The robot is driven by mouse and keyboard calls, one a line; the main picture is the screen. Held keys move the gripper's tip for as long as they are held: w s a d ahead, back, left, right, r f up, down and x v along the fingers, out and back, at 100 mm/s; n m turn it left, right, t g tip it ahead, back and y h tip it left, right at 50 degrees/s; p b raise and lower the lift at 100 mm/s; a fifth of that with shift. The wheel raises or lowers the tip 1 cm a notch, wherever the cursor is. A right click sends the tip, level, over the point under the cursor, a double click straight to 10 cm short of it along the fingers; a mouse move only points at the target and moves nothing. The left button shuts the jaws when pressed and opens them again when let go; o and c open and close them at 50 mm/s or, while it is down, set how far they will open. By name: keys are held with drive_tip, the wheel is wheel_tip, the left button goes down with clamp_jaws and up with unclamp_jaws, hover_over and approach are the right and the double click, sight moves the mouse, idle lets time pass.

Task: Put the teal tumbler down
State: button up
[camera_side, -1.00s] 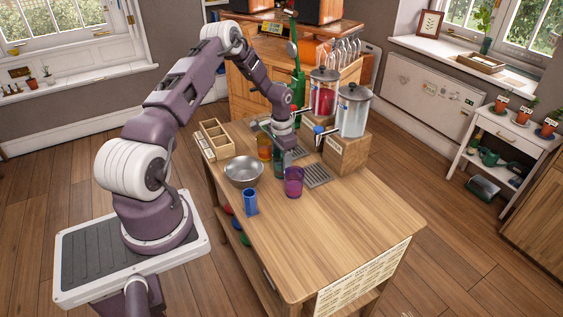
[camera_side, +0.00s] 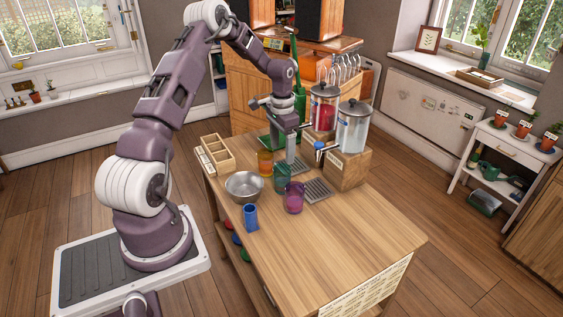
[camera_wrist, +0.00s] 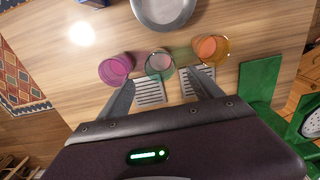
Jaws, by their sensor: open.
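The teal tumbler (camera_side: 283,179) stands upright on the wooden table (camera_side: 335,235), between the purple tumbler (camera_side: 294,198) and the amber tumbler (camera_side: 265,163). In the wrist view the teal tumbler (camera_wrist: 160,66) is seen from above, looks empty, and sits by the edges of two slatted drip grates (camera_wrist: 150,92). My gripper (camera_wrist: 166,85) is open, its fingers spread wide with nothing between them. In the side view my gripper (camera_side: 291,158) hangs just behind the teal tumbler, which appears clear of the fingers.
A red drink dispenser (camera_side: 323,108) and a clear one (camera_side: 353,130) rise close on the right. A wooden divided box (camera_side: 216,152) is on the left. The table's front is clear.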

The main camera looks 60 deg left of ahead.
drive_tip(key=s+d+r+t+y, duration=0.1)
drive_tip(key=s+d+r, duration=0.2)
drive_tip(key=d+r, duration=0.7)
drive_tip(key=s+d+r+t+y, duration=0.1)
drive_tip(key=s+d+r, duration=0.3)
drive_tip(key=d+r, duration=0.6)
drive_tip(key=s+d+r+t+h, duration=0.1)
drive_tip(key=s+d+r, duration=0.1)
drive_tip(key=s+d, duration=0.3)
drive_tip(key=s+d+r+t+h, duration=0.1)
drive_tip(key=s+d, duration=0.3)
drive_tip(key=s, duration=0.8)
drive_tip(key=shift+s+d+r+t, duration=0.35)
drive_tip(key=shift+r+t, duration=0.45)
drive_tip(key=shift+r, duration=0.05)
drive_tip(key=shift+o, duration=0.5)
